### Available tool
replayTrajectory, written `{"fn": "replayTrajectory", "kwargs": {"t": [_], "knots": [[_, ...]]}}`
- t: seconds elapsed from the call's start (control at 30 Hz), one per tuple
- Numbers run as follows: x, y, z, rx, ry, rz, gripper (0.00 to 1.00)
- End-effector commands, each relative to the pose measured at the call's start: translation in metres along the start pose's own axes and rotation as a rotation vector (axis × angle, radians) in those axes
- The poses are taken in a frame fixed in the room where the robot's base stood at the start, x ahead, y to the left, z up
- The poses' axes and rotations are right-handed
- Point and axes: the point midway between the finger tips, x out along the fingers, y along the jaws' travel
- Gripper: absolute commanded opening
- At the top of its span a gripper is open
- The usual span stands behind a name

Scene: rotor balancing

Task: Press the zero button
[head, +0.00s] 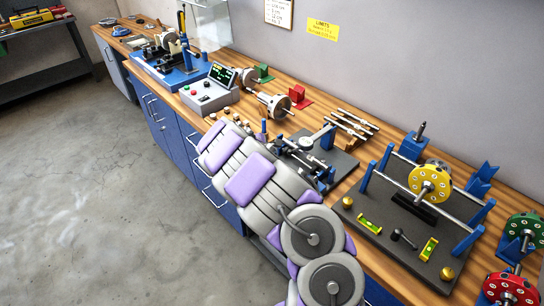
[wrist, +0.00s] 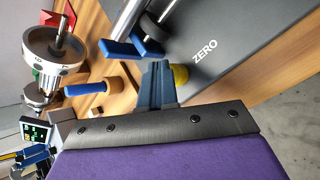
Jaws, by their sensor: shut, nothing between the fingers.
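In the wrist view, the dark grey plate (wrist: 235,55) bears the white word ZERO. A yellow round button (wrist: 181,75) shows beside that word, partly hidden behind my gripper. My gripper's blue-grey fingers (wrist: 160,72) are shut and empty, right next to the button in the picture. I cannot tell whether they touch it. In the head view, the plate (head: 341,166) with the dial gauge (head: 307,143) lies on the bench behind my arm. My arm hides the button and my gripper there.
A control box (head: 209,92) with a lit screen and a rotor (head: 273,104) stand farther along the wooden bench. A stand with rails and a yellow disc rotor (head: 430,181) is to the right. Metal rods (head: 352,124) lie behind the plate. A blue post on the plate (wrist: 120,48) is close to my fingers.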

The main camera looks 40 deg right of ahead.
Motion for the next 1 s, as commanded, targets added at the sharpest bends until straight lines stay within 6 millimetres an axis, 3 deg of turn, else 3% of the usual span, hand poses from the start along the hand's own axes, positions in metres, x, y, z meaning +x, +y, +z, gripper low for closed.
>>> {"fn": "replayTrajectory", "kwargs": {"t": [0.67,1.0], "knots": [[-0.012,0.009,0.009,0.0,0.0,0.0,0.0],[-0.033,0.024,0.024,0.001,0.0,0.0,0.0]]}}
